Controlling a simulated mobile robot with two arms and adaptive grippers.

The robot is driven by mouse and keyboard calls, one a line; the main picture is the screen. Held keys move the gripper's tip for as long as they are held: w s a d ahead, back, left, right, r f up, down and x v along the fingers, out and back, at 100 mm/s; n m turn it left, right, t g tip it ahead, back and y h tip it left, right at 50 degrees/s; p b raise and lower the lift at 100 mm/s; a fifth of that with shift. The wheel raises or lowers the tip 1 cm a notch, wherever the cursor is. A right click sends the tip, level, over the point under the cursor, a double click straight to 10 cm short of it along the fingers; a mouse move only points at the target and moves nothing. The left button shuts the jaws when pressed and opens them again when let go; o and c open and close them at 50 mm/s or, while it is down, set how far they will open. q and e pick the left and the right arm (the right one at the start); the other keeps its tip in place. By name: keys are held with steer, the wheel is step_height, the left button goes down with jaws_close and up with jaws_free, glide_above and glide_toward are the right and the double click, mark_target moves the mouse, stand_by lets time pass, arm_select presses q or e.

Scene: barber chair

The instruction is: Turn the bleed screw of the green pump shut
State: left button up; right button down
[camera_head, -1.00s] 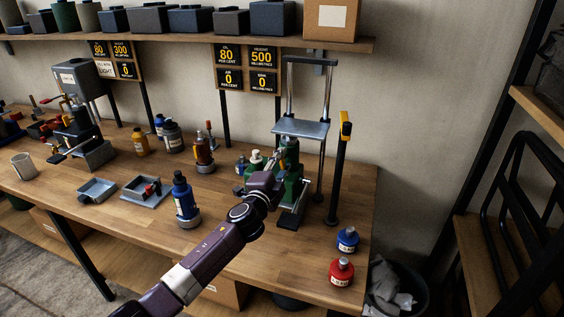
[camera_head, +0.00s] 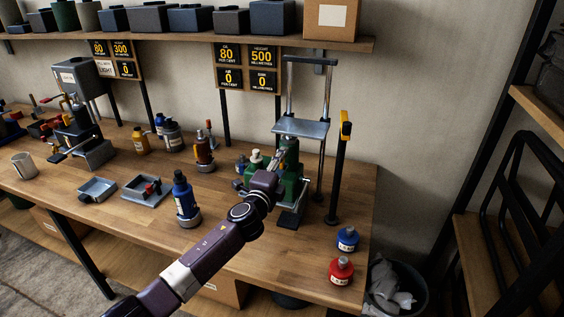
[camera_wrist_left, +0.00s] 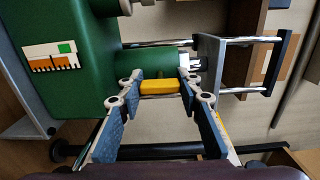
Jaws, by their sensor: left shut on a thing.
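The green pump (camera_head: 291,184) stands at the right end of the workbench, under a raised metal plate in a frame, partly behind my left arm. In the left wrist view its green body (camera_wrist_left: 85,60) fills the upper left, with a green cylinder beside it. My left gripper (camera_wrist_left: 158,88) is shut on a small yellow bar, which looks like the bleed screw (camera_wrist_left: 160,86), one finger at each end. In the head view the left gripper (camera_head: 279,160) is at the pump, and the screw is too small to make out. My right gripper is not in view.
Bottles and a small white-capped container crowd the pump's left. A blue bottle (camera_head: 184,197) stands left of my arm. A blue pot (camera_head: 347,239) and a red pot (camera_head: 341,270) stand near the right edge. A black post (camera_head: 340,175) rises right of the pump.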

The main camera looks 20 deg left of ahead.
arm_select(q)
steer(key=o, duration=1.2)
steer(key=shift+s, duration=0.15)
steer(key=s, duration=1.1)
steer(key=shift+s+a, duration=0.2)
steer(key=shift+s, duration=0.2)
steer(key=shift+f, duration=0.15)
